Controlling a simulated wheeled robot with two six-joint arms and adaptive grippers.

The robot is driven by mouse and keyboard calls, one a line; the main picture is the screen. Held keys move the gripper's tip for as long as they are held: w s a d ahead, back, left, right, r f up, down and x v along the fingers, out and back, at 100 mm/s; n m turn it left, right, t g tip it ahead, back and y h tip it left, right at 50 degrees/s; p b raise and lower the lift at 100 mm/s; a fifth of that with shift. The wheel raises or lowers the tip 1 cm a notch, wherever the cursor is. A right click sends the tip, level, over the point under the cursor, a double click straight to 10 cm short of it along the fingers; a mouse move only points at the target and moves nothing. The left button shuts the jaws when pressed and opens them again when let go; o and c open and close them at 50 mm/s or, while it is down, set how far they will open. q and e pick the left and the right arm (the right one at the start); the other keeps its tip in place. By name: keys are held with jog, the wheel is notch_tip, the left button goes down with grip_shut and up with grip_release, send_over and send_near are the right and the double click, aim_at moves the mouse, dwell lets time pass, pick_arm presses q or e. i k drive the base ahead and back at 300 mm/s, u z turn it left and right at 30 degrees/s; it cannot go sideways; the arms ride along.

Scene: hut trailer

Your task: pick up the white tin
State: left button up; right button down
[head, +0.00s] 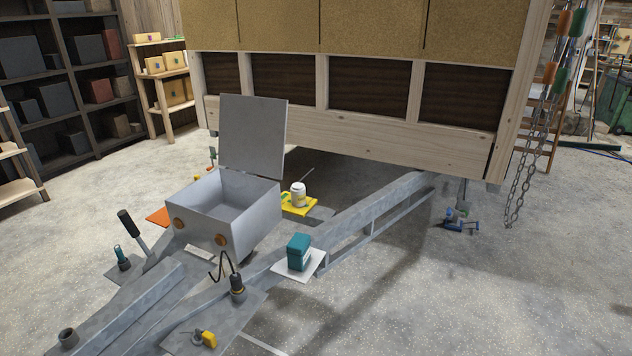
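The white tin (298,194) is a small pale can with a dark mark on its side. It stands upright on a yellow mat or tray (303,209), behind and to the right of an open grey metal box (229,211). A yellow-green item lies beside the tin on its left. Neither of my grippers shows in the head view.
The box's raised lid (252,134) stands left of the tin. A teal container (299,252) sits on a white plate (283,272) on the trailer frame (378,217). A black hooked cable (224,264), a lever (131,230) and a yellow tape measure (209,339) are nearer.

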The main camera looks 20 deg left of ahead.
aim_at(298, 188)
jog(key=i, duration=1.3)
jog(key=u, duration=0.5)
